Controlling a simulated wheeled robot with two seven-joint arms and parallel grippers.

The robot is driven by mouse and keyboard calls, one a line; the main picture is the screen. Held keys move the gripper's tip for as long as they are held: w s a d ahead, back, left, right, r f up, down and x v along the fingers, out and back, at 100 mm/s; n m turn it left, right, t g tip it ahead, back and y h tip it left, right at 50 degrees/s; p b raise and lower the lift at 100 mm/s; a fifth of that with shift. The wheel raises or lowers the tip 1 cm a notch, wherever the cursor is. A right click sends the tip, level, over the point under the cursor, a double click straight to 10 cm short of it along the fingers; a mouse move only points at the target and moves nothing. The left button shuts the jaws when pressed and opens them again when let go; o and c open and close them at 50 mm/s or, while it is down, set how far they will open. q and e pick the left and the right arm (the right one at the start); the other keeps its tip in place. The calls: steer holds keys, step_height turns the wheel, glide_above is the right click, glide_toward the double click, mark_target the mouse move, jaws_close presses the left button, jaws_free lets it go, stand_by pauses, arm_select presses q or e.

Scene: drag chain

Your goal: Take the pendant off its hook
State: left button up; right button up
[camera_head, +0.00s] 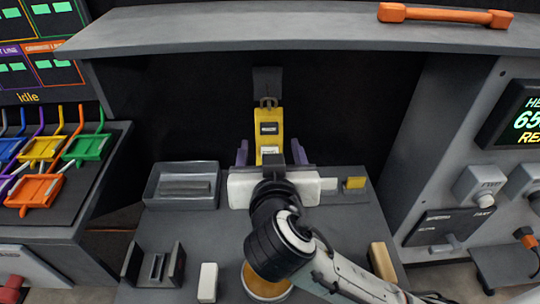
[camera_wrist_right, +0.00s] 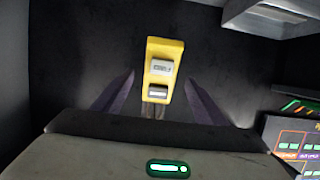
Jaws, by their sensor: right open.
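The yellow pendant (camera_head: 268,135) hangs upright from a dark hook (camera_head: 267,88) on the back wall, below the grey shelf. It has a small dark display and a pale label. My right gripper (camera_head: 270,146) is open, with its two purple fingers apart to either side of the pendant's lower part. In the right wrist view the pendant (camera_wrist_right: 161,68) shows between and beyond the open fingers (camera_wrist_right: 159,78), with a gap on each side. Whether the fingers reach its depth is unclear. My left gripper is not in view.
A grey shelf (camera_head: 290,30) with an orange handle (camera_head: 445,15) overhangs the back. On the bench are a grey tray (camera_head: 182,200), a dark holder (camera_head: 133,265), a white block (camera_head: 207,282) and a tan block (camera_head: 382,262). Coloured trays (camera_head: 42,150) stand left; a control panel (camera_head: 490,150) stands right.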

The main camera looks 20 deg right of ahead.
mark_target(269, 142)
steer(key=x, duration=0.3)
steer(key=shift+w, duration=0.25)
steer(key=shift+w+d+f, duration=0.15)
steer(key=shift+w+f, duration=0.05)
steer(key=shift+w, duration=0.1)
steer(key=c, duration=1.2)
steer(key=shift+s+r, duration=0.1)
steer(key=shift+s, duration=0.05)
steer(key=shift+c, duration=0.2)
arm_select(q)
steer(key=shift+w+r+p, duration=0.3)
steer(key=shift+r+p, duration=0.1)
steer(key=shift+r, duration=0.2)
arm_select(e)
steer(key=shift+s+a+r, duration=0.15)
steer(key=shift+s+a, duration=0.1)
steer(key=shift+s, duration=0.35)
steer(key=shift+s, duration=0.2)
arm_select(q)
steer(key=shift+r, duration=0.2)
arm_select(e)
steer(key=shift+r, duration=0.2)
arm_select(q)
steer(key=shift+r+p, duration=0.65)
steer(key=shift+p, duration=0.25)
arm_select(e)
steer(key=shift+r, duration=0.75)
